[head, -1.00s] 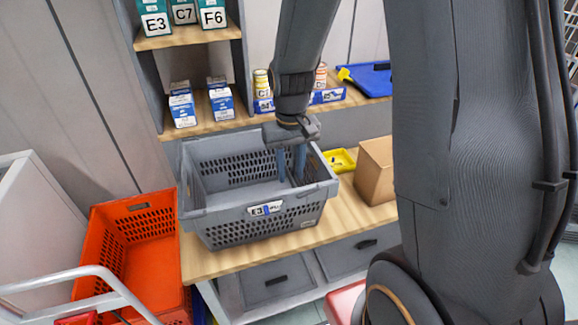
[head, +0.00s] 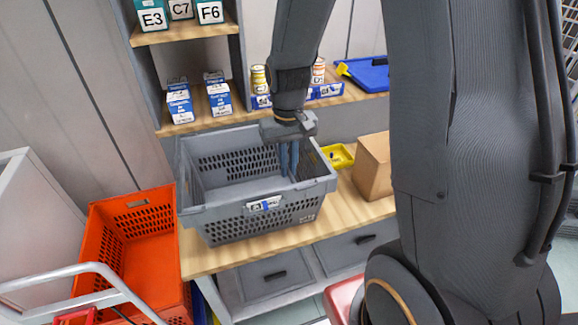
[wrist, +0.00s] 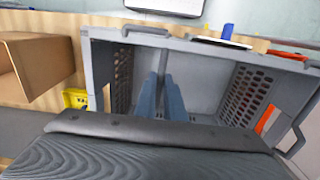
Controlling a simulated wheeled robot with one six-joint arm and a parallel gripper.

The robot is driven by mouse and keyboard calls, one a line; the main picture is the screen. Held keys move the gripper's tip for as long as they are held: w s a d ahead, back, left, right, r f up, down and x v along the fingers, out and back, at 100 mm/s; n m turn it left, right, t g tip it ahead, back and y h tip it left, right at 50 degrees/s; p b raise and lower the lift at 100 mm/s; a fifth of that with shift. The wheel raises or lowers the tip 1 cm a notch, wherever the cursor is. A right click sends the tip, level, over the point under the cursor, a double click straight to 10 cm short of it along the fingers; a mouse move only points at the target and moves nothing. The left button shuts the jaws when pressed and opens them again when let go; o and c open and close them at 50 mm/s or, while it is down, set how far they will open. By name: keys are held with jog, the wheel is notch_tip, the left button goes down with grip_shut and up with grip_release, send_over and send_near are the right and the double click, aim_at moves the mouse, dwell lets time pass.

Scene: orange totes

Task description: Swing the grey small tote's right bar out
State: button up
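The grey small tote (head: 222,222) stands upright on the wooden bench top, with its label facing my head camera. Its right end wall (head: 322,165) shows in the head view, and the same end is at the left in the wrist view (wrist: 121,78). I cannot make out the right bar apart from the rim there. My gripper (head: 289,176) points down into the tote near the right end, inside the wall. Its two blue fingers are nearly together with nothing between them; they also show in the wrist view (wrist: 161,80). I see no contact with the wall.
A cardboard box (head: 374,165) and a yellow bin (head: 340,156) stand to the right of the tote. An orange tote (head: 132,245) is at the lower left. A shelf with blue-white cartons (head: 180,104) and cans is behind. The grey tote's floor looks empty.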

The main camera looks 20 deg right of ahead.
jog(key=shift+r, duration=0.45)
jog(key=shift+d+r+p, duration=0.25)
jog(key=shift+r+p, duration=0.6)
jog(key=shift+p, duration=0.15)
jog(key=shift+r, duration=0.1)
jog(key=shift+d, duration=0.1)
jog(key=shift+d+r+p, duration=0.65)
jog(key=shift+r+p, duration=0.15)
jog(key=shift+d, duration=0.1)
